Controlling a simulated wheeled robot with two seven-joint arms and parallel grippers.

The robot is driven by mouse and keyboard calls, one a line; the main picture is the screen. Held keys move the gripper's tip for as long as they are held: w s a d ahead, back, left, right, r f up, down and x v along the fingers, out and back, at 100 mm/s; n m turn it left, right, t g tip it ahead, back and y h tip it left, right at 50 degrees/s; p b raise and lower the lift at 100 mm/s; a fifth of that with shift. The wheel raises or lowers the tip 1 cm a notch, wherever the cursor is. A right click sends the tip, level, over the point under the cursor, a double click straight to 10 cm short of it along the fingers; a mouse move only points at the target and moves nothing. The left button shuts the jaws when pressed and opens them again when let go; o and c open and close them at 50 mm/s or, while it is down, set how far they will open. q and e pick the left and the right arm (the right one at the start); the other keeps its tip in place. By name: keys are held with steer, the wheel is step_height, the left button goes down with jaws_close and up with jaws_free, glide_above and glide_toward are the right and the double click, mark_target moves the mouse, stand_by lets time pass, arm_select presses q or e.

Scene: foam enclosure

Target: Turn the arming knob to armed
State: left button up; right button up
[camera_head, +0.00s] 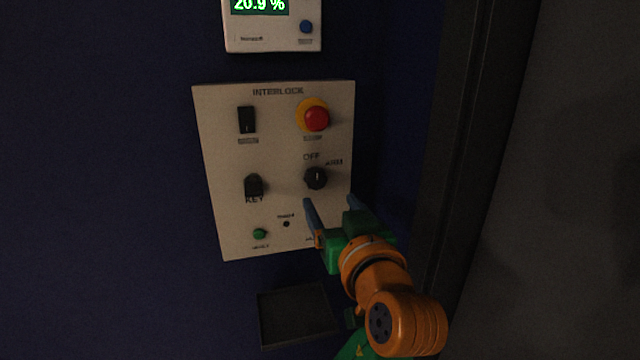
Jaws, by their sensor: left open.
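The arming knob (315,178) is a round black knob on the right side of the pale INTERLOCK panel (285,145). The label OFF stands above it, and a small blurred label stands to its upper right. The light mark on the knob looks upright, toward OFF. My left gripper (332,203) has two blue fingers set apart, with nothing between them. In the picture it is just below the knob. I cannot tell how far its tips are from the panel. The lower right part of the panel is hidden behind the gripper. My right gripper is not in view.
The panel also carries a black rocker switch (247,120), a red emergency button (316,118) on a yellow collar, a key switch (253,185) and a green button (259,234). A meter (272,38) reading 20.9 % hangs above. A dark tray (296,315) is below. A dark frame (460,150) stands at right.

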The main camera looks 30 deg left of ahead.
mark_target(317, 179)
arm_select(q)
steer(key=shift+n+y, duration=0.3)
steer(key=x, duration=0.2)
steer(key=p+x, duration=0.1)
steer(key=x, duration=0.1)
steer(key=r+p+x, duration=0.1)
steer(key=x, duration=0.2)
steer(key=shift+s+a, duration=0.15)
steer(key=shift+c, duration=1)
jaws_close()
